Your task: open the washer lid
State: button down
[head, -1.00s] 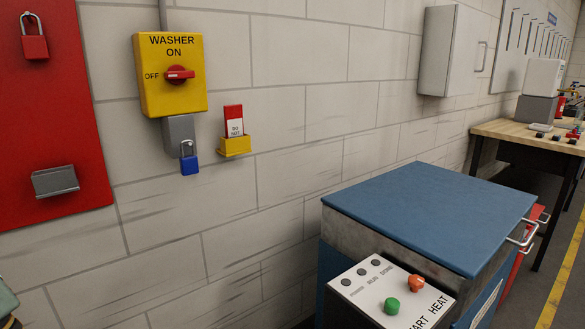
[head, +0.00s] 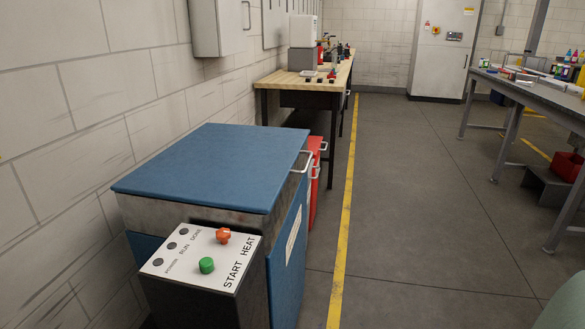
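The washer is a blue and grey cabinet at the left centre of the head view, beside the brick wall. Its flat blue lid (head: 220,168) lies closed on top. A light metal handle (head: 301,161) sticks out at the lid's right edge. A control panel (head: 203,257) on the near side has a green START button (head: 207,265), an orange-red HEAT knob (head: 223,235) and dark indicator lamps. My gripper is not in view.
A red cabinet (head: 316,190) stands behind the washer. A wooden bench (head: 300,80) with equipment is farther back. A grey wall box (head: 217,25) hangs above. Open floor (head: 420,200) lies right of the yellow line (head: 345,215). A grey table (head: 530,95) stands at the right.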

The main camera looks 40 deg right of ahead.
aim_at(238, 167)
jog(key=l+z, duration=0.1)
jog(key=z, duration=0.3)
jog(key=i+z, duration=0.15)
jog(key=z, duration=0.25)
jog(key=l+z, duration=0.1)
jog(key=z, duration=0.35)
jog(key=i+z, duration=0.15)
jog(key=z, duration=0.25)
jog(key=i, duration=0.2)
